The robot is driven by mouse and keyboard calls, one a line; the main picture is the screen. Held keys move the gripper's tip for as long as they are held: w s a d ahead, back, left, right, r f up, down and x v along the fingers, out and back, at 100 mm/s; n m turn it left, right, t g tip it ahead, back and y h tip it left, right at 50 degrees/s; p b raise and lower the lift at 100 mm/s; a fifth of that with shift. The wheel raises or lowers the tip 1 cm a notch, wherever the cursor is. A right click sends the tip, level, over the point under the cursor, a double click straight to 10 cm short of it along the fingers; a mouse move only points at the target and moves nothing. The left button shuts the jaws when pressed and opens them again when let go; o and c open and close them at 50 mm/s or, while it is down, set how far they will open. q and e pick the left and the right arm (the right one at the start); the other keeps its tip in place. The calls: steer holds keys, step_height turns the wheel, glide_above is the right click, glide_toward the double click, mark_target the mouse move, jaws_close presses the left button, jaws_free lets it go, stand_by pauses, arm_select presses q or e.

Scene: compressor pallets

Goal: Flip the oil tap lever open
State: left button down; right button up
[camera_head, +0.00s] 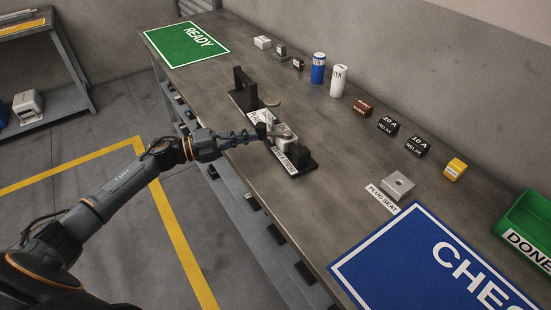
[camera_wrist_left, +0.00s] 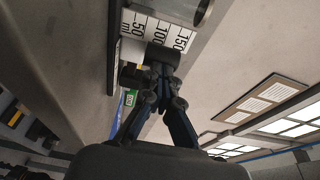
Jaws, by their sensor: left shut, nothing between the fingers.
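The fixture (camera_head: 296,167) is a black base on the bench with a dark upright (camera_head: 245,90) at its far end and a grey metal body (camera_head: 285,137) near the middle. My left gripper (camera_head: 262,133) reaches in from the left and is shut, with its tips beside the grey body. In the left wrist view the closed fingers (camera_wrist_left: 163,78) point at a white scale plate (camera_wrist_left: 150,28) marked 50, 100, 150 ml. A metal cylinder end (camera_wrist_left: 203,12) shows beside the plate. I cannot clearly pick out the tap lever or tell its position; the fingers may cover it.
A green READY mat (camera_head: 185,42) lies at the far left. Blue (camera_head: 318,67) and white (camera_head: 339,80) cylinders, relay blocks (camera_head: 388,125) and a plug seat (camera_head: 397,184) stand along the bench. A blue mat (camera_head: 420,255) and green DONE bin (camera_head: 530,218) are at the right.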

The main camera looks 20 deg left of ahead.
arm_select(q)
steer(key=shift+s, duration=0.1)
steer(key=v, duration=1.2)
arm_select(e)
steer(key=shift+d, duration=0.15)
